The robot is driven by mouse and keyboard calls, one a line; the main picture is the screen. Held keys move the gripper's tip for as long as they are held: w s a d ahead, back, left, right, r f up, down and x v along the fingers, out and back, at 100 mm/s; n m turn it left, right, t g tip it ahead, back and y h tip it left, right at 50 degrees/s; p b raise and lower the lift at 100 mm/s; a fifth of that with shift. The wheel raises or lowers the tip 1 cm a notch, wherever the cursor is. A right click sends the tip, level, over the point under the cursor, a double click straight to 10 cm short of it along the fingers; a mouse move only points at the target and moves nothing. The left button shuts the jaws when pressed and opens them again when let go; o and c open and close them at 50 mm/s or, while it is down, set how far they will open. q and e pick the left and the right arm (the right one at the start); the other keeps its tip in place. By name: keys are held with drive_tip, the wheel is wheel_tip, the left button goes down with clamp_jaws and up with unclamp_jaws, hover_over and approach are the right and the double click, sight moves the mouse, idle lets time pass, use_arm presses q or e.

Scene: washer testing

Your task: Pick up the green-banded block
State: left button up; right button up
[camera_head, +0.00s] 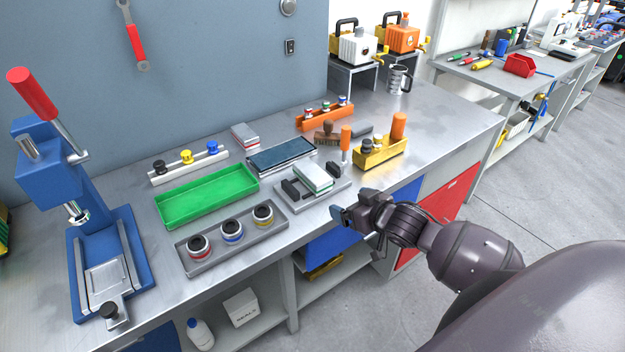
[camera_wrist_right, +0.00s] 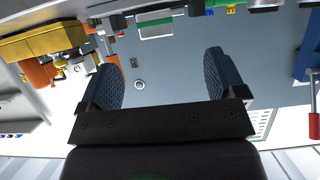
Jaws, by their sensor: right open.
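The green-banded block (camera_head: 313,177) is a pale flat block with a green band. It sits in a grey fixture (camera_head: 293,204) with dark clamps, near the middle of the workbench. It also shows at the top of the right wrist view (camera_wrist_right: 155,28). My right gripper (camera_head: 342,214) is at the bench's front edge, to the right of and nearer than the block. In the right wrist view its two fingers (camera_wrist_right: 165,80) are spread with nothing between them. The gripper is apart from the block. My left gripper is not in view.
A green tray (camera_head: 207,196) and a grey tray (camera_head: 190,268) with three round pieces lie to the left. A blue press (camera_head: 84,250) stands farther left. A yellow holder (camera_head: 380,155) and an orange-handled tool (camera_head: 346,136) are close behind on the right.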

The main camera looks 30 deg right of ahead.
sight(325, 182)
drive_tip(key=w, duration=0.6)
drive_tip(key=shift+w+d+f+b, duration=0.1)
drive_tip(key=shift+w+d+b, duration=0.05)
drive_tip(key=shift+b, duration=0.25)
drive_tip(key=shift+x, duration=2.2)
drive_tip(key=shift+w+f+b, duration=0.2)
drive_tip(key=shift+w+b, duration=0.1)
drive_tip(key=shift+w, duration=0.4)
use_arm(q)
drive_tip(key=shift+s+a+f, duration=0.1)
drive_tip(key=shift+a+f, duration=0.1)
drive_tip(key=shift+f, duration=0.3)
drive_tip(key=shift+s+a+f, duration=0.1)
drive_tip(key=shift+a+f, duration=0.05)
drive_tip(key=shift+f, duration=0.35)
use_arm(e)
drive_tip(key=c, duration=0.7)
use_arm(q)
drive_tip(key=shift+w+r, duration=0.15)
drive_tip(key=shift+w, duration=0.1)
use_arm(e)
drive_tip(key=c, duration=0.6)
